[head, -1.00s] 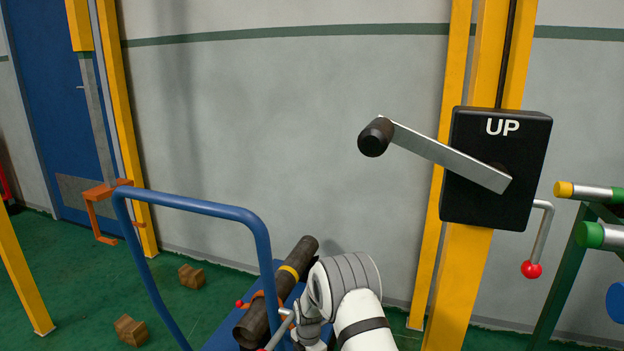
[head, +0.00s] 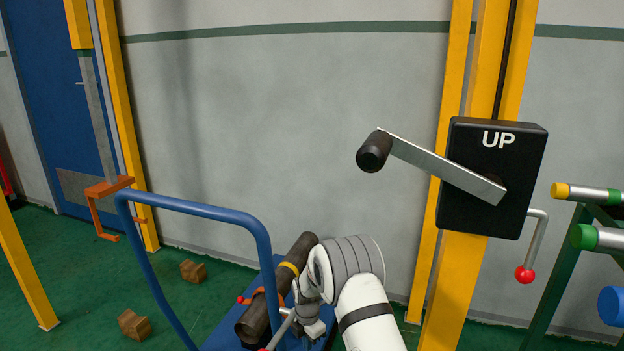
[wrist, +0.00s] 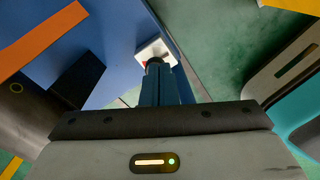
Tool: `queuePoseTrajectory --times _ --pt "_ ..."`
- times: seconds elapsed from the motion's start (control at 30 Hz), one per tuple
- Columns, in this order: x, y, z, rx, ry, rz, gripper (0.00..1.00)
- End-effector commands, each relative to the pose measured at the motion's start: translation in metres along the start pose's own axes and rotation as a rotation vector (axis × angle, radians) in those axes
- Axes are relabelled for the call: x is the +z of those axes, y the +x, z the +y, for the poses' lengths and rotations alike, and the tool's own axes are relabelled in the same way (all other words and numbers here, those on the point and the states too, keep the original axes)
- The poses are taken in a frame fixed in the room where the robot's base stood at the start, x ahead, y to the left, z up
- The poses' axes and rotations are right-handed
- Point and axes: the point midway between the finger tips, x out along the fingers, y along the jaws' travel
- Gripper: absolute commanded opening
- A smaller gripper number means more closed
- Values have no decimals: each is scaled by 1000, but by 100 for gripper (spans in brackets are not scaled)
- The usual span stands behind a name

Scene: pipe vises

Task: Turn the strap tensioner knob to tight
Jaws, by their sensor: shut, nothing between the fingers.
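My gripper (wrist: 165,80) is shut and empty in the wrist view. Its blue fingers point at a white square plate (wrist: 149,48) with a small dark round part and a bit of red, which look like the tensioner knob; the fingertips partly hide them. I cannot tell whether they touch. An orange strap (wrist: 38,42) crosses the blue cart bed at upper left. In the head view, the dark pipe (head: 302,251) with a yellow band lies on the blue cart, with an orange strap (head: 257,296) and a small red ball (head: 241,299). My arm hides part of this area.
The cart's blue handle (head: 195,206) arches at the left. A black box marked UP (head: 493,200) with a crank stands on a yellow post at right. Two wooden blocks (head: 194,271) lie on the green floor. A rack with pipes (head: 597,238) is at far right.

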Motion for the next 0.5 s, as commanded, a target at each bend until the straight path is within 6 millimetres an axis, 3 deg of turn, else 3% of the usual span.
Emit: queuePoseTrajectory --times 0.2,0.5 --pt "-2 1 18 4 -1 -2 0" --pt "-4 2 23 0 0 0 0"
